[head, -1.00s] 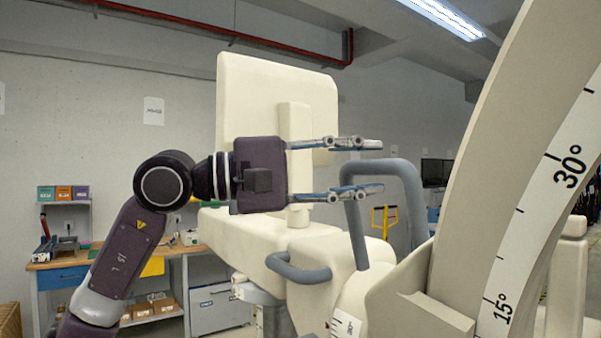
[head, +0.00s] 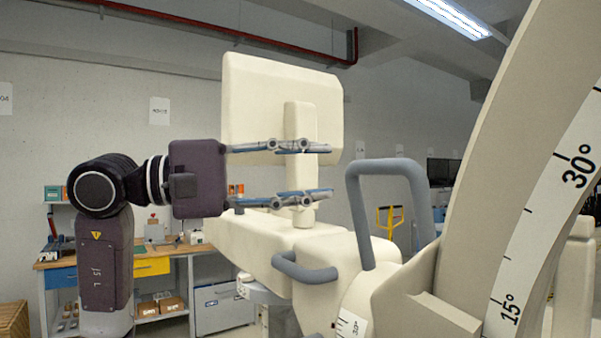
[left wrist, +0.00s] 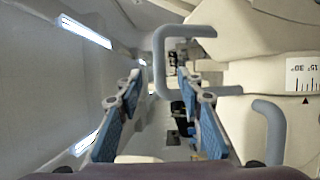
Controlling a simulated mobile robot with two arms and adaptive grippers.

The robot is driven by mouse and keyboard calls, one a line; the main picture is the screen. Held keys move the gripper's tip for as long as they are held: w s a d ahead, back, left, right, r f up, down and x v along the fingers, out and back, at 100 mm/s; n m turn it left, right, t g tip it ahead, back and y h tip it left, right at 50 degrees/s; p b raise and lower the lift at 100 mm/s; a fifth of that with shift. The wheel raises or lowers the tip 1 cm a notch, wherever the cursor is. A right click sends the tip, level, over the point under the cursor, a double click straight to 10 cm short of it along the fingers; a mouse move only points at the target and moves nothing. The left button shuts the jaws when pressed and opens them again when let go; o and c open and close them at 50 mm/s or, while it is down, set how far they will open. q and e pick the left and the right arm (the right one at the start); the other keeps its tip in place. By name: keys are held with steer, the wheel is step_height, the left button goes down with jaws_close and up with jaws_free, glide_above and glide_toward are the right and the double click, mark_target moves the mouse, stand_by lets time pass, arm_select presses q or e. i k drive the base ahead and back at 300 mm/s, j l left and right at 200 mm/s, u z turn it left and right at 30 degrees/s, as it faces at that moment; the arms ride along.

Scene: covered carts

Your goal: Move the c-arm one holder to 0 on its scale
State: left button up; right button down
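The c-arm (head: 465,180) is the large cream curved arc at the right of the head view, with a white scale strip (head: 540,225) marked 15° and 30°. Its cream holder (head: 425,315) sits at the lower right, beside a smaller scale (head: 350,324) reading 30°. A grey looped handle (head: 352,215) rises above the cream body; it also shows in the left wrist view (left wrist: 160,60). My left gripper (head: 325,170) is open and empty, its fingers pointing right, short of the looped handle. In the left wrist view a small scale (left wrist: 302,72) with a black pointer shows at right. My right gripper is not in view.
A second, lower grey handle (head: 303,271) juts from the cream body (head: 325,250). A cream panel (head: 250,100) stands behind my left gripper. A wooden workbench (head: 165,252) with drawers and boxes stands at the back left.

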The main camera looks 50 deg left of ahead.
mark_target(386, 299)
steer(key=k, duration=1)
